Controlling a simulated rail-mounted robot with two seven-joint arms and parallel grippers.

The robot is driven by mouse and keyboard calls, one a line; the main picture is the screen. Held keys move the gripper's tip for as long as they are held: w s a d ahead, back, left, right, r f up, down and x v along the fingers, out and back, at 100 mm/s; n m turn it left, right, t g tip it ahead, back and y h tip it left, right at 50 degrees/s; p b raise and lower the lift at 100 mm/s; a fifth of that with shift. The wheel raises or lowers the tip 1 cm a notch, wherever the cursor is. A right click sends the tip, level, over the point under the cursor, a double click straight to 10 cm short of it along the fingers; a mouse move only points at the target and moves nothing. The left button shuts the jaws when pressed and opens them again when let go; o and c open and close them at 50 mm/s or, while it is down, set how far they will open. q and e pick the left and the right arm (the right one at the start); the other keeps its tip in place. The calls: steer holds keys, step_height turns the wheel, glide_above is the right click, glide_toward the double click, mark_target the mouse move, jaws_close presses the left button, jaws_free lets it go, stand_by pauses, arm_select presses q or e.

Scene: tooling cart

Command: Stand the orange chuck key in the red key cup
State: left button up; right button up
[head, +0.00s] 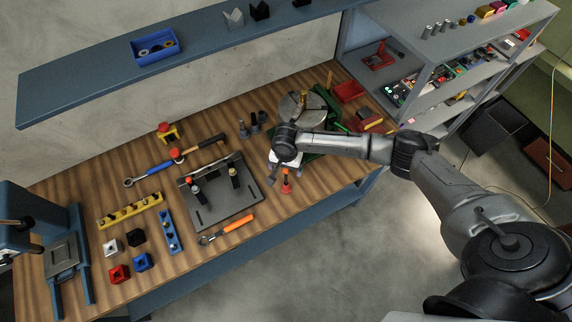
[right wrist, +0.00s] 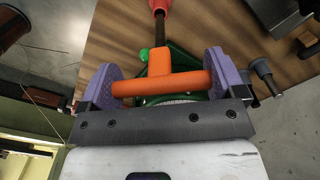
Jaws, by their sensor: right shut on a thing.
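The orange chuck key (right wrist: 160,78) has a T-shaped handle and a dark shaft. My right gripper (right wrist: 161,84) is shut on the handle, a purple pad at each end of the crossbar. In the head view, my right gripper (head: 286,168) is low over the front edge of the bench, with the key (head: 285,177) below it. The red key cup (head: 287,189) is directly under the key, and shows at the top of the right wrist view (right wrist: 159,6). The shaft lines up with the cup; I cannot tell how deep its tip sits. My left gripper is out of view.
A grey fixture plate (head: 218,207) and an orange-handled tool (head: 228,230) lie to the left of the cup. A green machine with a round grey plate (head: 303,106) stands just behind my right gripper. A shelf unit (head: 448,60) stands at the right.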

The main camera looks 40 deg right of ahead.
mark_target(286, 174)
steer(key=shift+f, duration=0.4)
stand_by(0.7)
steer(key=shift+f+b, duration=0.3)
steer(key=shift+f, duration=0.6)
stand_by(0.3)
steer(key=shift+f+b, duration=0.4)
steer(key=shift+f, duration=0.6)
stand_by(0.5)
steer(key=shift+f+b, duration=0.5)
steer(key=shift+f, duration=0.1)
stand_by(0.7)
steer(key=shift+f+p, duration=0.1)
steer(key=shift+p, duration=0.2)
stand_by(0.4)
